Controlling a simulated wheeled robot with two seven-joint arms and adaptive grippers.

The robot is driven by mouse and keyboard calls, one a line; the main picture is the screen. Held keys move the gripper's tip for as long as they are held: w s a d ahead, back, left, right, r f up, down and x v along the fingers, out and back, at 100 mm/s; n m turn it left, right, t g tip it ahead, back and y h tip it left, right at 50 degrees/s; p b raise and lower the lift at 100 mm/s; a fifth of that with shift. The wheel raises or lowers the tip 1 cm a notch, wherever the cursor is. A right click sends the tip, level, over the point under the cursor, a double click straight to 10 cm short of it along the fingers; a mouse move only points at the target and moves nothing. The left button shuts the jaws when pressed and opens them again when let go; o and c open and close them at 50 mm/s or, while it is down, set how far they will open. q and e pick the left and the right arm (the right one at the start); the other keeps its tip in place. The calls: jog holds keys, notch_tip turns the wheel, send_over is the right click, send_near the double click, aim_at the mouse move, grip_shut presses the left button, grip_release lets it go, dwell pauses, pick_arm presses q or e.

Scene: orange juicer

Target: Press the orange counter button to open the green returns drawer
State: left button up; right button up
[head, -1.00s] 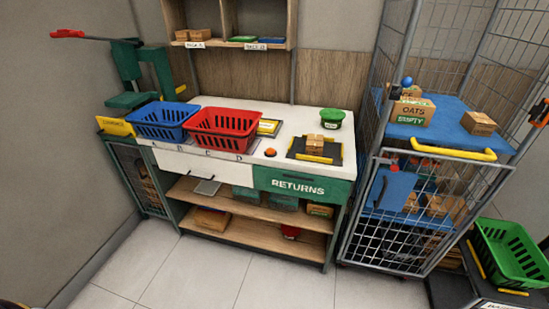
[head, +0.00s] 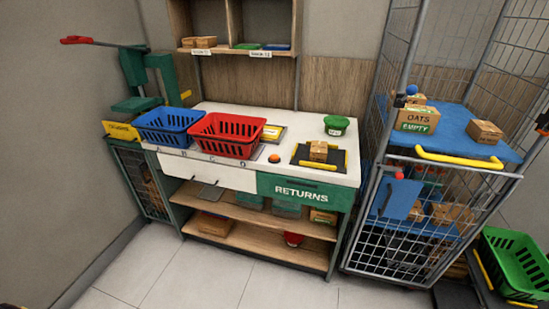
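The orange counter button (head: 274,158) is a small round knob on the white counter top, right of the red basket. The green returns drawer (head: 304,190) is in the counter's front, below and right of the button. It is labelled RETURNS and its front looks flush, so it appears shut. Neither of my grippers shows in the head view.
A blue basket (head: 170,125), a red basket (head: 227,134), a green-lidded tub (head: 336,125) and a small box on a dark tray (head: 303,154) stand on the counter. A wire cage trolley (head: 386,244) stands close on the right. Tiled floor (head: 200,275) before the counter is clear.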

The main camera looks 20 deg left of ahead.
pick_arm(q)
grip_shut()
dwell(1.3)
